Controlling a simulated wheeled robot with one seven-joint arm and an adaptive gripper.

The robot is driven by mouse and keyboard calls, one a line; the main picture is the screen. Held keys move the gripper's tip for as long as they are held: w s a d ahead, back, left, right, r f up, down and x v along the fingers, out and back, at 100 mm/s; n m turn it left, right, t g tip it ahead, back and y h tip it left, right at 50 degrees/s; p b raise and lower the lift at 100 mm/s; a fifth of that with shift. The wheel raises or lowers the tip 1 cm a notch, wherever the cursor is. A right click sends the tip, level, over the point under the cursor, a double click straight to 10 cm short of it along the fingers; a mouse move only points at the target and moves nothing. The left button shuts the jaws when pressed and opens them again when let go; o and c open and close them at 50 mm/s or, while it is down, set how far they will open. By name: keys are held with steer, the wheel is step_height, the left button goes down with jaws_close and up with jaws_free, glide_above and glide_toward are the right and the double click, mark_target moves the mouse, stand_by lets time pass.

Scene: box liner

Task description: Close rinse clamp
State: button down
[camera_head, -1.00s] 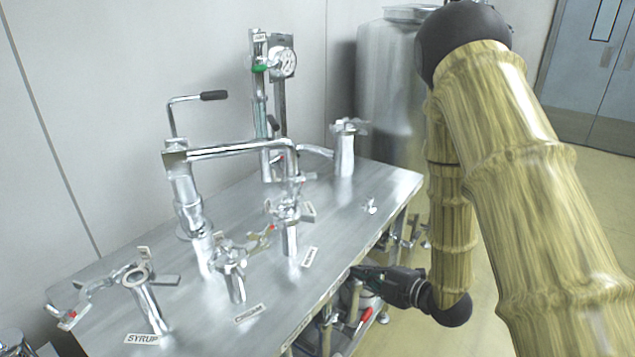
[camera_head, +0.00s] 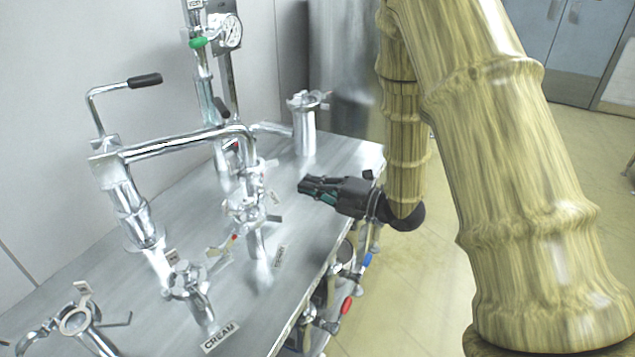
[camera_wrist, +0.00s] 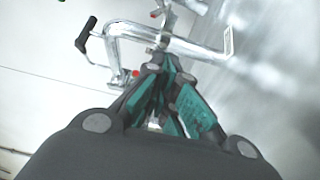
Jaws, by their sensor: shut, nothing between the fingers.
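My gripper (camera_head: 306,187) is shut and empty, pointing left above the right part of the steel table. It stands right of and apart from a port (camera_head: 255,240) with a metal clamp (camera_head: 246,206) around its top, where the swing pipe (camera_head: 190,143) comes down. The small label (camera_head: 280,256) by this port is too blurred to read, so I cannot confirm it is rinse. The clamp's arms stick out to the sides and it looks unfastened, but this is hard to tell. In the wrist view, my dark and green fingers (camera_wrist: 165,85) point toward the blurred pipe (camera_wrist: 180,45).
A port labelled CREAM (camera_head: 190,285) and another port (camera_head: 76,320) stand at the front left with open clamps. A separate port (camera_head: 304,125) stands at the back. Valves with red and blue handles (camera_head: 347,305) hang below the table's right edge.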

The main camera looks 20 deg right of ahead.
mark_target(267, 166)
steer(key=shift+w+a+f+p, duration=0.1)
steer(key=shift+w+a+p, duration=0.35)
steer(key=shift+w+a, duration=0.75)
steer(key=shift+w+a+p, duration=0.4)
steer(key=shift+w+a, duration=0.1)
steer(key=shift+w, duration=1.25)
steer(key=shift+w+a+f+p, duration=0.1)
steer(key=shift+w+a+p, duration=0.35)
steer(key=shift+w+a, duration=0.75)
steer(key=shift+w+d, duration=0.3)
steer(key=shift+d, duration=0.1)
